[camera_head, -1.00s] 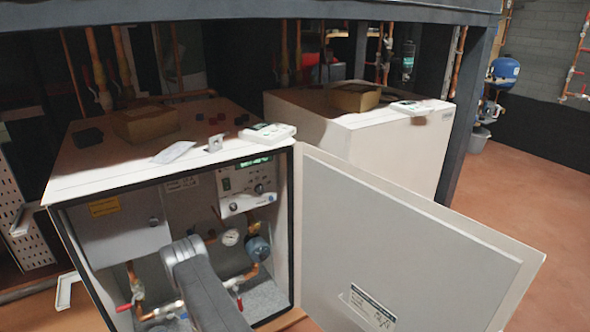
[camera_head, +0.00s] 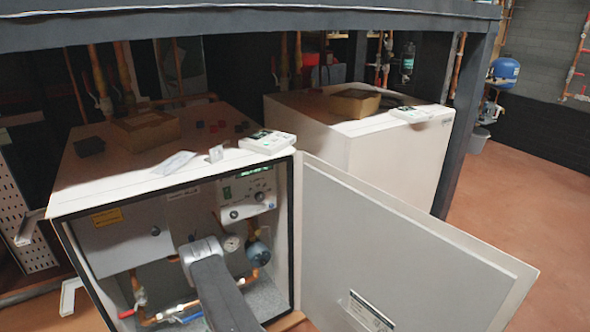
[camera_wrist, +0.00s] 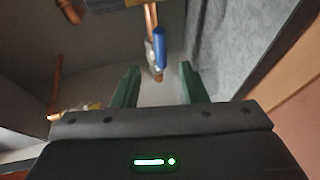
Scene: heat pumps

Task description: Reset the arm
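My gripper (camera_wrist: 158,85) shows in the wrist view with its two green fingers apart and nothing between them. It points into the open heat pump cabinet. A copper pipe with a blue valve handle (camera_wrist: 159,47) is beyond the fingertips, apart from them. In the head view my dark arm reaches into the cabinet (camera_head: 66,240), and my gripper is hidden there. Inside are a control panel with a green display (camera_head: 248,193), a pressure gauge (camera_head: 231,243), a red valve handle (camera_head: 126,314) and a blue valve handle (camera_head: 190,318).
The cabinet door (camera_head: 400,255) stands wide open to the right. A cardboard box (camera_head: 147,130) and small parts lie on the cabinet top. A second white heat pump (camera_head: 385,150) stands behind, beside a dark post (camera_head: 462,120). Floor is clear at right.

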